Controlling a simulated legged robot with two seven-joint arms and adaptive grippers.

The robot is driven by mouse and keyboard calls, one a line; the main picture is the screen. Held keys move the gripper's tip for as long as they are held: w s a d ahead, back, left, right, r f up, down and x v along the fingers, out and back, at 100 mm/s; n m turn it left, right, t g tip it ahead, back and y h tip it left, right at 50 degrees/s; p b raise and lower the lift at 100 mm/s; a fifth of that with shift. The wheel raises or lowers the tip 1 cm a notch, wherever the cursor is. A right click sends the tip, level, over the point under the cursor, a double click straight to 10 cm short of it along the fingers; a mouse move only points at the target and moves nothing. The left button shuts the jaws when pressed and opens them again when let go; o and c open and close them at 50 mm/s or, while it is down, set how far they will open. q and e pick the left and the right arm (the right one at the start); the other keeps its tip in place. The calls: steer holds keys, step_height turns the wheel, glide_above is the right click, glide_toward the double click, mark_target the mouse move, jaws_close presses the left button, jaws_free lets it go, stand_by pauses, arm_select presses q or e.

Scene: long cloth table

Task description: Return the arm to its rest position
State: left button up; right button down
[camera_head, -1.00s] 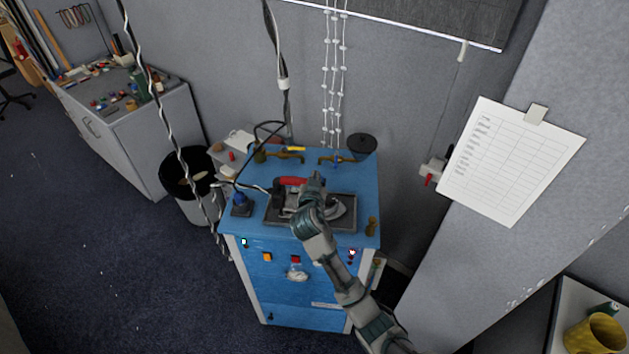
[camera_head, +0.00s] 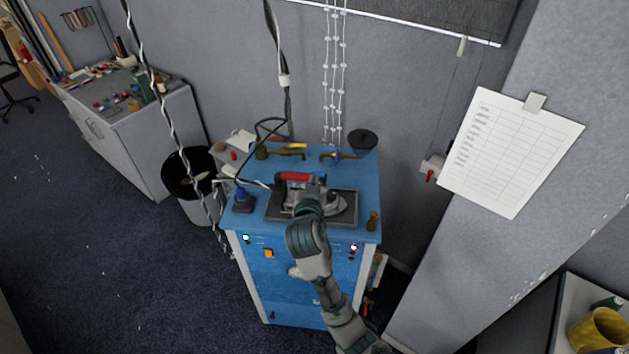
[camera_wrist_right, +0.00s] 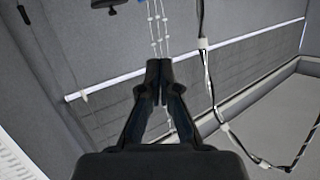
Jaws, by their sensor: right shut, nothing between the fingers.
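My right arm reaches up from the bottom of the head view, in front of the blue cabinet (camera_head: 345,285). Its gripper (camera_head: 312,190) lies over the front of the dark tray and is partly hidden behind my wrist. In the right wrist view the two fingers of my right gripper (camera_wrist_right: 159,82) meet at the tips, with nothing between them. A red-handled iron-like tool (camera_head: 295,177) rests on the dark tray (camera_head: 277,213) on the cabinet top; my gripper partly covers it, and I cannot tell whether they touch. My left gripper is not in view.
Cables hang on the left. A black bin (camera_head: 185,172) stands left of the cabinet. A paper sheet (camera_head: 510,150) hangs on the right-hand wall. Open floor lies at left.

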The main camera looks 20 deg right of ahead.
steer(key=s+d+f+n+g+y, duration=0.25)
steer(key=s+f, duration=0.35)
steer(key=f, duration=0.6)
steer(key=s+d+f+n+g+y, duration=0.1)
steer(key=s+f+g, duration=0.2)
steer(key=s+f, duration=0.6)
steer(key=s+f+n+g+y, duration=0.1)
steer(key=s+f+n+g, duration=0.15)
steer(key=s+f, duration=0.6)
steer(key=s+f+n+g+y, duration=0.1)
steer(key=s+f+n+g, duration=0.3)
steer(key=s, duration=0.8)
step_height(320, 180, down, 33)
steer(key=s+m+b, duration=0.2)
steer(key=b, duration=0.2)
arm_select(q)
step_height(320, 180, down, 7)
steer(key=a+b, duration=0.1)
steer(key=b, duration=0.2)
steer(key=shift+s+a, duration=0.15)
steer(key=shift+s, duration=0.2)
arm_select(e)
steer(key=s+d+f, duration=0.1)
steer(key=s+f, duration=0.7)
steer(key=s+d+f+g, duration=0.1)
steer(key=s+d+f, duration=0.1)
steer(key=s+f, duration=0.7)
steer(key=shift+s+d, duration=0.15)
steer(key=shift+d, duration=0.1)
